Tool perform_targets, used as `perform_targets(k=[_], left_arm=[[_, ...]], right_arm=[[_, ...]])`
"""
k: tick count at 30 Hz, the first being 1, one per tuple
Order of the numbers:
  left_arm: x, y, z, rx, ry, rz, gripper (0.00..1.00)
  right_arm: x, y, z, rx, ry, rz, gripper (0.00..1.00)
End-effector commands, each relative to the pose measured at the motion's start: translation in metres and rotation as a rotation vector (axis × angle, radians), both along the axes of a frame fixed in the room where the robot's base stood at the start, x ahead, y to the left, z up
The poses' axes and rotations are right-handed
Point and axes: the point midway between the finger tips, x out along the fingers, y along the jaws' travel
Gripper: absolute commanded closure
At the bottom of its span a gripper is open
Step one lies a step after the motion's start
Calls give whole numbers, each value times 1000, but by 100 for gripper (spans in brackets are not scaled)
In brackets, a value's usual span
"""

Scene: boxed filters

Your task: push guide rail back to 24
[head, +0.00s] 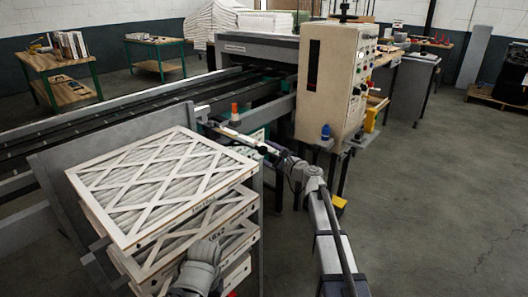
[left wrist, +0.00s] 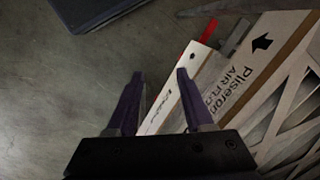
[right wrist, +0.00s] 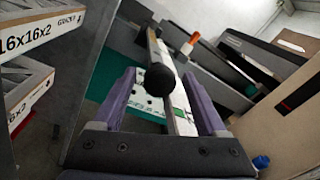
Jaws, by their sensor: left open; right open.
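My right gripper (head: 268,150) is open beside the conveyor. In the right wrist view a round black knob (right wrist: 160,80) shows between its spread fingers (right wrist: 159,74), with no grip visible. A pale bar (right wrist: 180,100) with markings runs behind the knob; it looks like the guide rail or its scale, and I cannot read a 24. The bar also shows in the head view (head: 236,136). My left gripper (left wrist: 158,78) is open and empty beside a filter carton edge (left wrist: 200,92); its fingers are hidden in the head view.
A stack of boxed filters (head: 160,180) stands at the front left, close to the grey side panel (head: 50,180). A beige control box (head: 330,85) stands right of the conveyor (head: 130,115). An orange and white piece (head: 235,112) rises near the bar.

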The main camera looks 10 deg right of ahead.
Motion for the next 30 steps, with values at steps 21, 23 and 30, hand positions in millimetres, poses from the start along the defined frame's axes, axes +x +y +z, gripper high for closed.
perform_targets(k=[21, 23, 30], left_arm=[[0, 0, 0, 0, 0, 0, 48], [0, 0, 0, 0, 0, 0, 48], [0, 0, 0, 0, 0, 0, 48]], right_arm=[[-62, -38, 0, 0, -1, -2, 25], [-62, -38, 0, 0, 0, -2, 25], [-62, -36, -1, -7, 0, 2, 52]])
